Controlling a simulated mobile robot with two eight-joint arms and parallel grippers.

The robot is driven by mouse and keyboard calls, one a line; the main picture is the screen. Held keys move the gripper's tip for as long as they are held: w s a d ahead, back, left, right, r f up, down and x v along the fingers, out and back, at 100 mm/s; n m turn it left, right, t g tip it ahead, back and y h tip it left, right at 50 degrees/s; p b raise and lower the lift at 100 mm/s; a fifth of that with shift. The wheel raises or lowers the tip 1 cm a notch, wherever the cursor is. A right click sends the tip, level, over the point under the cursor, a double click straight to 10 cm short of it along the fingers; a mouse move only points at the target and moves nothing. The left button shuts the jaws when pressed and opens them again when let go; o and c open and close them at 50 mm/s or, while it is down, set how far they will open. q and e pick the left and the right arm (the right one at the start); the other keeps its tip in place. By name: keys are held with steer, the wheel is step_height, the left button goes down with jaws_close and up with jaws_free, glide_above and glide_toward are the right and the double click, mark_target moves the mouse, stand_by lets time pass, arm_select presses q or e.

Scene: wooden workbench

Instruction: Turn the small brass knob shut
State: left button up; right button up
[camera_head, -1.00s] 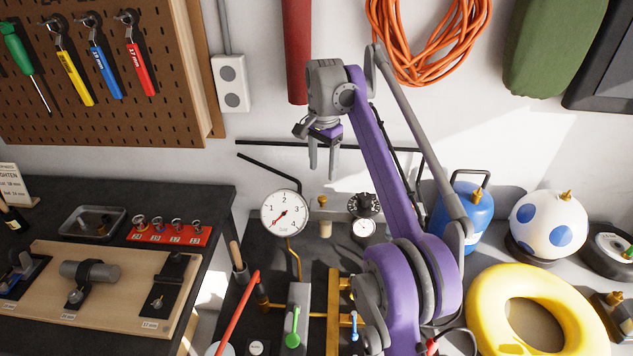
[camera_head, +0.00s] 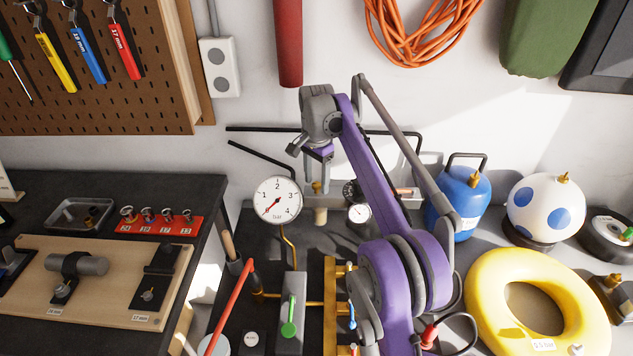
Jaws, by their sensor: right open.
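The small brass knob (camera_head: 317,187) sits on top of a pale fitting beside the round white gauge (camera_head: 277,199), at the back of the dark bench. My right gripper (camera_head: 316,183) is open and points down, with its two fingers on either side of the knob in the picture. I cannot tell whether the fingers touch the knob or are at its depth. The fingers partly cover the area around the knob. My left gripper is not in view.
A black dial (camera_head: 352,192) and a small gauge (camera_head: 359,213) are just right of the knob. Brass pipes and a green lever (camera_head: 289,328) stand in front. A blue canister (camera_head: 460,203) and a yellow ring (camera_head: 484,300) are to the right.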

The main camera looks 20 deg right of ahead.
jaws_close()
stand_by(0.4)
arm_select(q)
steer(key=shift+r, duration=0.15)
arm_select(e)
steer(key=n+p, duration=0.1)
steer(key=n, duration=0.3)
steer(key=shift+p, duration=0.3)
steer(key=n+p, duration=0.1)
steer(key=n, duration=0.8)
steer(key=shift+p, duration=0.35)
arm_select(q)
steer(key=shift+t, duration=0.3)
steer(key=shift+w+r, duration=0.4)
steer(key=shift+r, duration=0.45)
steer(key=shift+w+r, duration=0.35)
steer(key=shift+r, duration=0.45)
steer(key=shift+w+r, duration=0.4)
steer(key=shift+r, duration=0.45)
arm_select(e)
steer(key=shift+n, duration=2.3)
